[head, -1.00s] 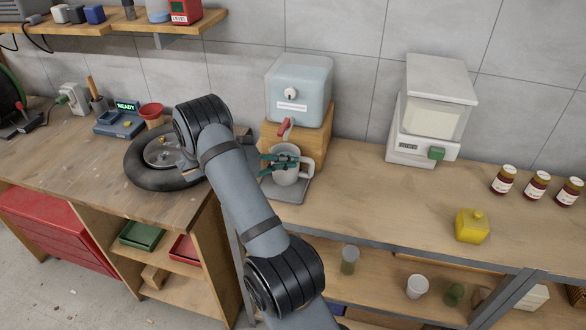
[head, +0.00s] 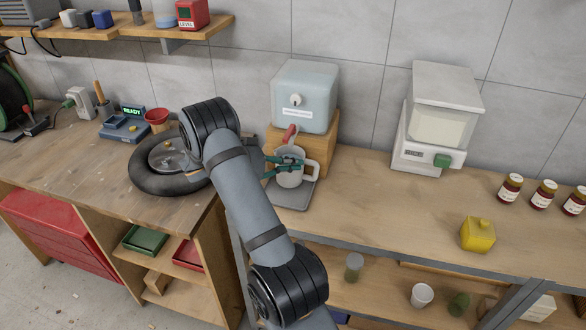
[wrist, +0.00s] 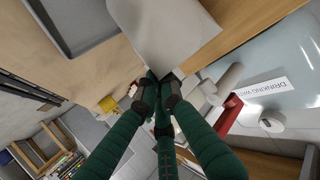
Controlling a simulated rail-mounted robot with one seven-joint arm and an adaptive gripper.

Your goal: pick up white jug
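The white jug (head: 289,179) stands upright on the grey drip tray (head: 302,196), beneath the red tap handle of the water dispenser. Its handle points right in the head view. In the wrist view the jug (wrist: 165,32) is a pale surface just beyond the fingertips. My gripper (head: 284,165) is at the jug, with green fingers reaching across its upper part from the left. In the wrist view my gripper (wrist: 155,92) has its dark fingertips fairly close together at the jug's near edge. Whether they press on its wall cannot be told.
The pale blue dispenser (head: 304,97) sits on a wooden block directly behind the jug, its red tap handle (head: 290,134) close above. A black ring-shaped coil (head: 150,180) lies left. A white machine (head: 438,120), yellow container (head: 478,234) and jars stand right. The bench between is clear.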

